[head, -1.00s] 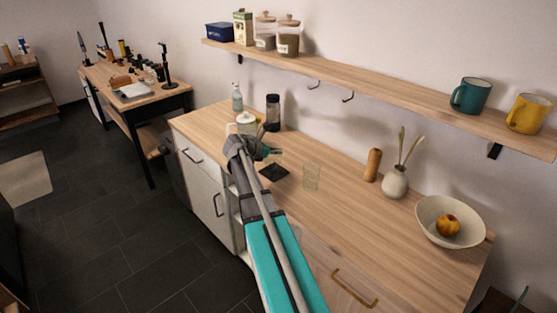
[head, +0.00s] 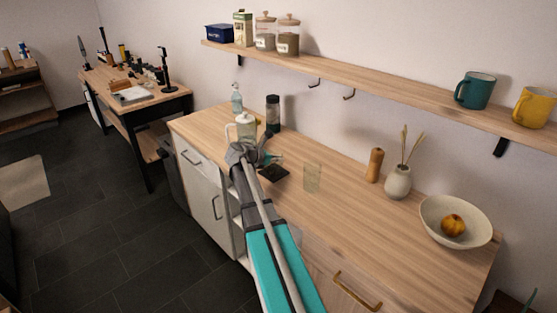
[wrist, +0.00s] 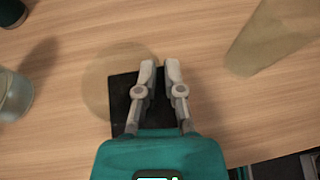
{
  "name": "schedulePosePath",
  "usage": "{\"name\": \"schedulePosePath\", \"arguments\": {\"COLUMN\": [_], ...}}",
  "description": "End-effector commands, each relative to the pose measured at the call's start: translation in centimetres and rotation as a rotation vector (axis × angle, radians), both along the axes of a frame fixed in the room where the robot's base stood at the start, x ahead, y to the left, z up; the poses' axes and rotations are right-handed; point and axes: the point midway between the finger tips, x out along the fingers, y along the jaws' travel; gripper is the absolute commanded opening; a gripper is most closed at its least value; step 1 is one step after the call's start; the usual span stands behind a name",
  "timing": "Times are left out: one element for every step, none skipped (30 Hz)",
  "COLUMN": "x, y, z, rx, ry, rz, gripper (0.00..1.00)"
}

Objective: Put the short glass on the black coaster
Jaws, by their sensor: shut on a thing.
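The black coaster (head: 274,174) lies flat on the wooden counter, partly behind my gripper (head: 272,160) in the head view. In the wrist view the coaster (wrist: 121,105) is below and left of my fingers, partly covered by them. My gripper (wrist: 160,68) is nearly closed, its fingertips a small gap apart at the right edge of a faint, clear round shape. This is the short glass (wrist: 97,82), held at its rim and overlapping the coaster in the picture. Whether its base touches the coaster cannot be told. The head view does not show the glass clearly.
A taller clear glass (head: 313,178) stands right of the coaster; it also shows in the wrist view (wrist: 278,35). A glass pitcher (head: 246,127), a dark-topped jar (head: 273,112) and a bottle (head: 237,98) stand behind. A pepper mill (head: 375,165), vase (head: 398,182) and bowl (head: 455,235) are right.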

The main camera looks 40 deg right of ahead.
Motion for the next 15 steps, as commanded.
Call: {"name": "schedulePosePath", "arguments": {"x": [0.00,0.00,0.00,0.00,0.00,0.00,0.00,0.00,0.00,-0.01,-0.01,-0.01,-0.01,0.00,0.00], "y": [-0.01,-0.01,0.00,0.00,0.00,0.00,0.00,-0.01,-0.01,-0.01,-0.01,-0.01,-0.01,-0.02,-0.02], "z": [-0.17,-0.19,-0.12,-0.11,-0.11,-0.11,-0.11,-0.12,-0.12,-0.12,-0.12,-0.11,-0.11,-0.11,-0.11], "rx": [-0.001,0.000,0.000,0.000,0.000,0.000,0.000,0.000,0.000,0.000,0.000,0.000,0.000,0.000,0.000], "ry": [0.000,0.000,0.000,0.000,0.000,0.000,0.000,0.000,0.000,0.000,0.000,0.000,0.000,0.000,0.000], "rz": [0.000,0.000,0.000,0.000,0.000,0.000,0.000,0.000,0.000,0.000,0.000,0.000,0.000,0.000,0.000], "gripper": [0.00,0.13,0.20,0.26,0.31,0.39,0.44,0.45,0.45,0.45,0.45,0.45,0.45,0.45,0.45]}}
